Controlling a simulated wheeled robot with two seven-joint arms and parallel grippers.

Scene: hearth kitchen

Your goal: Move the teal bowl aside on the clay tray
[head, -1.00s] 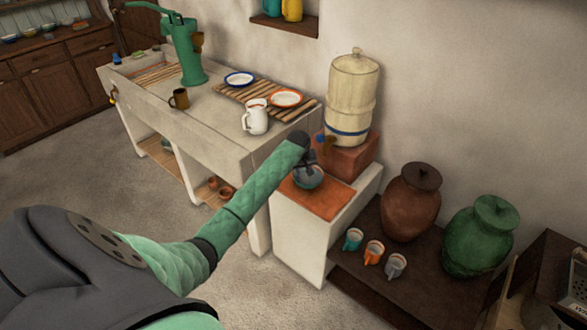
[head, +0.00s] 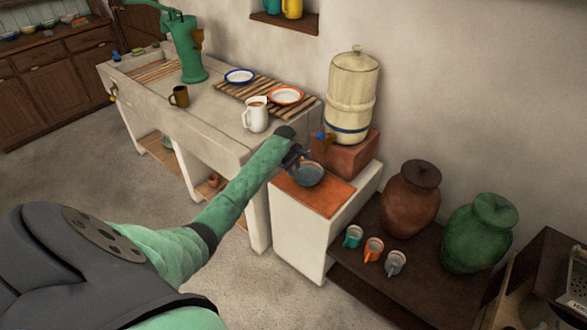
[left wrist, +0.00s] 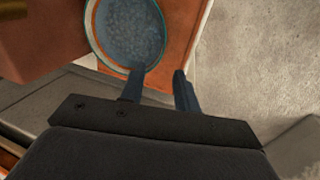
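The teal bowl (head: 310,176) sits upright on the clay tray (head: 325,202), near its back edge, below the water dispenser's tap. My left gripper (head: 298,160) is at the bowl's left rim in the head view. In the left wrist view the bowl (left wrist: 128,28) is at the top, with the tray (left wrist: 182,22) beside it. The two fingers (left wrist: 160,74) are apart with nothing held between them. One fingertip overlaps the bowl's rim in the picture; I cannot tell whether it touches. My right gripper is not in view.
The cream water dispenser (head: 353,95) stands on a brick block (head: 345,157) behind the bowl. A white jug (head: 256,116) is on the sink counter to the left. Several mugs (head: 373,250) and two lidded jars (head: 411,202) stand on the lower dark shelf. The tray's front is clear.

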